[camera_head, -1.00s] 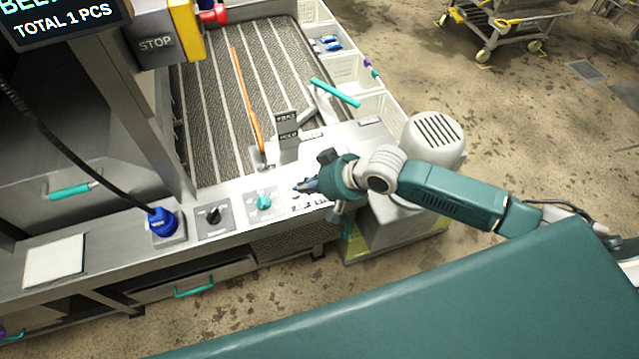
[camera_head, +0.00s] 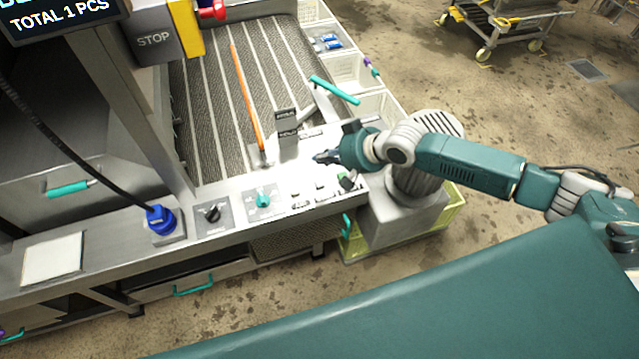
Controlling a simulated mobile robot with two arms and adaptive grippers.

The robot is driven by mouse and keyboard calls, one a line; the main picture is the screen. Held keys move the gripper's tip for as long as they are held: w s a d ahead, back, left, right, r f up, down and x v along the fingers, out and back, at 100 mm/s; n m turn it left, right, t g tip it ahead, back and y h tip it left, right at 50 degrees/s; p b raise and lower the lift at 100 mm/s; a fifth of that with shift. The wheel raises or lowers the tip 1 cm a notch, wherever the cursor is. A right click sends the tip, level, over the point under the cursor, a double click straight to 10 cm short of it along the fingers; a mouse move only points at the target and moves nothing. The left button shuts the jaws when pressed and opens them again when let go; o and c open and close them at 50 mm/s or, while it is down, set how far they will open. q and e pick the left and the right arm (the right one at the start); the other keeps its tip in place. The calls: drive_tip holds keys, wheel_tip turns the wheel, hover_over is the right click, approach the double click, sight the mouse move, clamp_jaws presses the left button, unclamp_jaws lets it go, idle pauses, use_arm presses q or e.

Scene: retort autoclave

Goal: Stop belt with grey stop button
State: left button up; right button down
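My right gripper (camera_head: 320,157) is above the right part of the steel control panel (camera_head: 240,226), its dark fingers pointing left. The fingers look shut together, and nothing shows between them. Below it, a row of small controls (camera_head: 320,193) with labels lies on the panel; they are too small to tell which is the grey stop button. A grey box marked STOP (camera_head: 154,40) is at the upper left, beside a yellow part. The ribbed belt (camera_head: 215,110) lies behind the panel. My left gripper is not in view.
A teal knob (camera_head: 263,200), a black knob (camera_head: 212,214) and a blue plug (camera_head: 162,220) sit along the panel. A cart (camera_head: 500,22) stands on open floor at the back right.

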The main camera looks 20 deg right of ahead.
drive_tip(key=b, duration=0.6)
hover_over(322, 184)
wheel_tip(322, 184, down, 7)
drive_tip(key=shift+r, duration=0.1)
drive_tip(key=shift+f+b, duration=0.35)
drive_tip(key=shift+f, duration=0.3)
drive_tip(key=shift+f, duration=0.1)
idle(0.3)
drive_tip(key=shift+f, duration=0.3)
drive_tip(key=shift+f+b, duration=0.3)
drive_tip(key=shift+f, duration=0.25)
idle(0.6)
idle(0.3)
drive_tip(key=shift+r+p, duration=0.95)
drive_tip(key=shift+p, duration=0.1)
